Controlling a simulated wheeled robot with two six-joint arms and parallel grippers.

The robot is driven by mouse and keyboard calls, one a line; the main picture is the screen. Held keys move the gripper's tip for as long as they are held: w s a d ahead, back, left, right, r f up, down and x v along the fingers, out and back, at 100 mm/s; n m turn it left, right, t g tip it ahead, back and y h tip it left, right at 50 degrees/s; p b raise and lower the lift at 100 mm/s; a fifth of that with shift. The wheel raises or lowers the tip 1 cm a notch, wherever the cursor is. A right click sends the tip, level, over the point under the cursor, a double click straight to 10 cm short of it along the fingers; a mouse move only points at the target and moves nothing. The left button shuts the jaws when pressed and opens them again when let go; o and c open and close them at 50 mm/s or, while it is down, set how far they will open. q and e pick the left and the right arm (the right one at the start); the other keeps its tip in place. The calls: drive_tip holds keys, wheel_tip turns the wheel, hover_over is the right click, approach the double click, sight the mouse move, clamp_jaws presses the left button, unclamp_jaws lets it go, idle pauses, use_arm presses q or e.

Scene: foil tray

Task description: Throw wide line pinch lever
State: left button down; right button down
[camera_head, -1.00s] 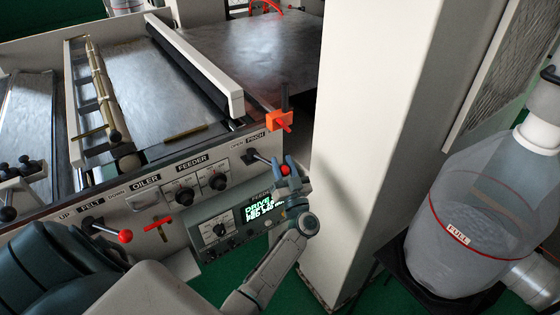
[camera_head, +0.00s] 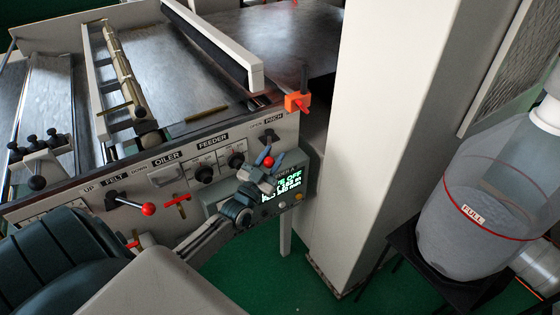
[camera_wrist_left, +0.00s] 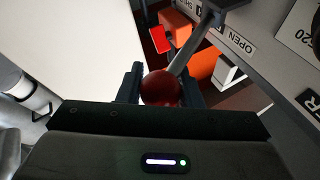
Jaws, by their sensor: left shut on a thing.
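The pinch lever (camera_head: 269,139) is on the press side panel, under the OPEN and PINCH labels. It points roughly downward in the head view and ends in a red ball knob (camera_head: 269,161). My left gripper (camera_head: 266,163) is shut on this knob. In the left wrist view the red knob (camera_wrist_left: 160,88) sits between the two dark fingers, and the lever's grey rod (camera_wrist_left: 188,55) runs up and right from it. The OPEN label (camera_wrist_left: 242,41) shows beside the rod. My right gripper is not in view.
A display box (camera_head: 290,187) with green text is just below the gripper. The felt lever (camera_head: 147,209) with a red knob is to the left. An orange bracket (camera_head: 297,102) sits at the table corner. A pale column (camera_head: 385,130) and a clear bin (camera_head: 470,220) stand right.

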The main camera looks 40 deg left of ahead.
use_arm(q)
drive_tip(key=shift+s+a+f, duration=0.15)
drive_tip(key=shift+s+a, duration=0.35)
drive_tip(key=shift+a, duration=0.25)
drive_tip(key=c, duration=1.1)
unclamp_jaws()
drive_tip(key=shift+a, duration=0.1)
drive_tip(key=shift+o, duration=0.3)
drive_tip(key=shift+w+a, duration=0.1)
drive_tip(key=shift+b, duration=0.3)
drive_tip(key=shift+s+f, duration=0.1)
drive_tip(key=shift+s, duration=0.25)
drive_tip(key=b+v, duration=0.2)
drive_tip(key=v, duration=0.8)
